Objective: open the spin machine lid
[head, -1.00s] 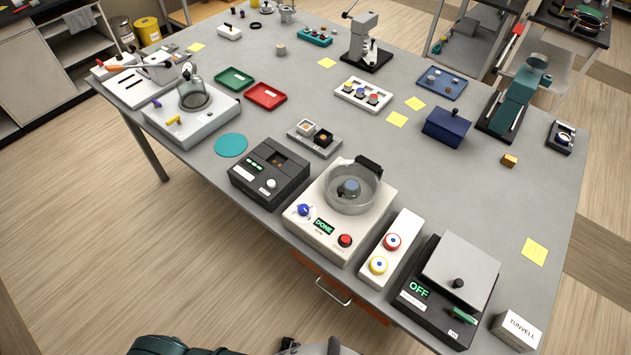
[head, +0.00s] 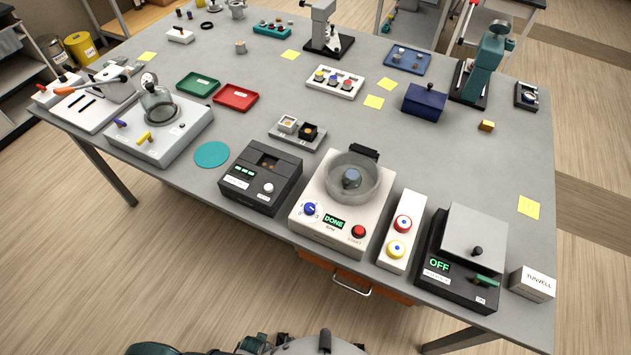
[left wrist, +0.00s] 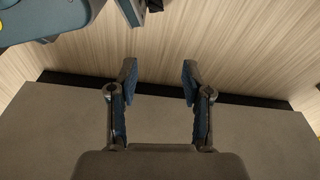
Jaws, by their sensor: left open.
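The spin machine (head: 309,228) is a white box near the front edge of the table in the head view. Its green display reads DONE. A blue knob (head: 310,209) and a red START button (head: 359,231) are on its front. Its round see-through lid (head: 372,187) appears down over the bowl, with a grey-blue hub inside. A black block (head: 364,151) is at the lid's back edge. My left gripper (left wrist: 158,82) is open and empty in the left wrist view, apart from the machine. My right gripper is not visible.
A dark box with green readouts (head: 261,177) stands left of the machine. A white strip with red and yellow buttons (head: 400,236) and a black device reading OFF (head: 455,285) stand to the right. A small tray (head: 297,135) lies behind left.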

